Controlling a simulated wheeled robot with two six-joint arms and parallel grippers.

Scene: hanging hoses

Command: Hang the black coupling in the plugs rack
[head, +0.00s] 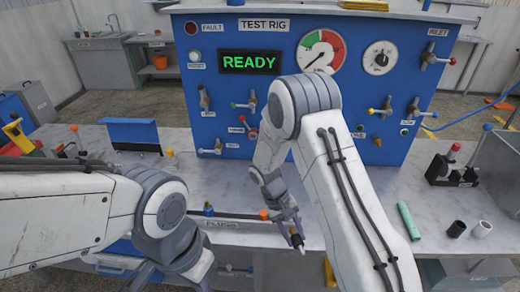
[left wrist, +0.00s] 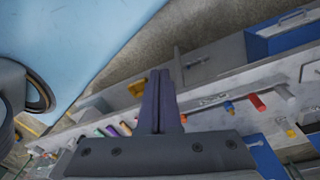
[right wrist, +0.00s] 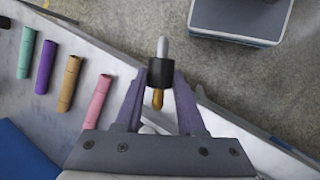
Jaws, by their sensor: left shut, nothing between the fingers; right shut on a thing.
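The black coupling (right wrist: 160,73) is between the fingertips of my right gripper (right wrist: 161,84) in the right wrist view. It has a pale grey tip on one side and a brass end on the other. In the head view the coupling (head: 298,241) is above the table's front edge, right of the label of the plugs rack (head: 221,225). My right gripper (head: 291,228) points downward there. A blue plug (head: 208,209) and an orange plug (head: 263,214) stand along the rack. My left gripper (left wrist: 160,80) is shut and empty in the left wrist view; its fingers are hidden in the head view.
The blue test rig (head: 220,110) stands behind the table. A green tube (head: 408,220), a black ring (head: 456,229) and a white ring (head: 482,229) are at the right. A black stand (head: 452,170) is behind them. Several coloured tubes show in the right wrist view, including a pink one (right wrist: 98,99).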

